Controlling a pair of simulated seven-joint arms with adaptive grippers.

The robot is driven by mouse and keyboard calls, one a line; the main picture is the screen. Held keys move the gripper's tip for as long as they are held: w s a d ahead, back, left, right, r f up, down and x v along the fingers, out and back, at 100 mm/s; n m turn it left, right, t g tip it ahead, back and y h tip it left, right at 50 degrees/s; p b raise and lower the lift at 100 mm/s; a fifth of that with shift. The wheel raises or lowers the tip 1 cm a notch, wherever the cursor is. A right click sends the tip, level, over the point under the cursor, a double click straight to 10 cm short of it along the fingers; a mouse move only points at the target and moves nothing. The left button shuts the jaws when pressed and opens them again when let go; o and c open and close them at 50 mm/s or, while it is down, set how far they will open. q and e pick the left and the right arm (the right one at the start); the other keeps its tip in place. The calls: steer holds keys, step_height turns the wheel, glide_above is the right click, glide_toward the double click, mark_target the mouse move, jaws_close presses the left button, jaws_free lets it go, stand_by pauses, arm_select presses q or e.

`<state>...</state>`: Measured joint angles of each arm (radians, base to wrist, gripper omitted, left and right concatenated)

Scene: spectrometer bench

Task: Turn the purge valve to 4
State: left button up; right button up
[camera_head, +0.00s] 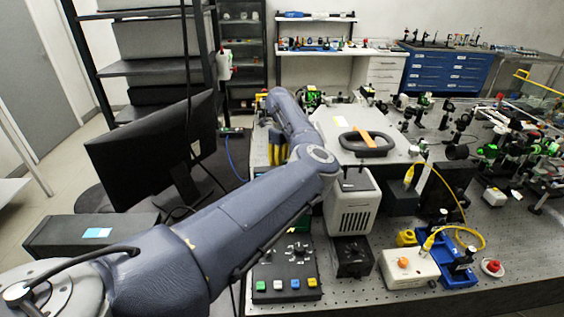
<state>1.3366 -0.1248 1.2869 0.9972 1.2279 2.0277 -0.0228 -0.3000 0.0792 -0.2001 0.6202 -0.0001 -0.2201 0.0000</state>
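I cannot pick out the purge valve for certain, and no numbered scale is legible. A small black box with a knob (352,257) stands on the bench in front of the white vented unit (353,206). To its left is a dark control panel (285,270) with knobs and several coloured buttons along its front. My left arm reaches in from the lower left, bends at the elbow over the bench, and its forearm runs away toward the back. My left gripper's fingers cannot be made out beyond the forearm. My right gripper is not in view.
A black monitor (155,148) stands left of my arm. A large light-grey housing with a black handle (366,142) sits behind the vented unit. A white box with an orange button (408,266), a blue tray (444,262) and a red button (492,267) are at front right.

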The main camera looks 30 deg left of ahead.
arm_select(q)
jaws_close()
steer(key=shift+m, duration=0.4)
steer(key=c, duration=0.6)
jaws_free()
steer(key=o, duration=0.8)
steer(key=shift+c, duration=0.2)
steer(key=shift+r, duration=0.1)
step_height(320, 180, up, 12)
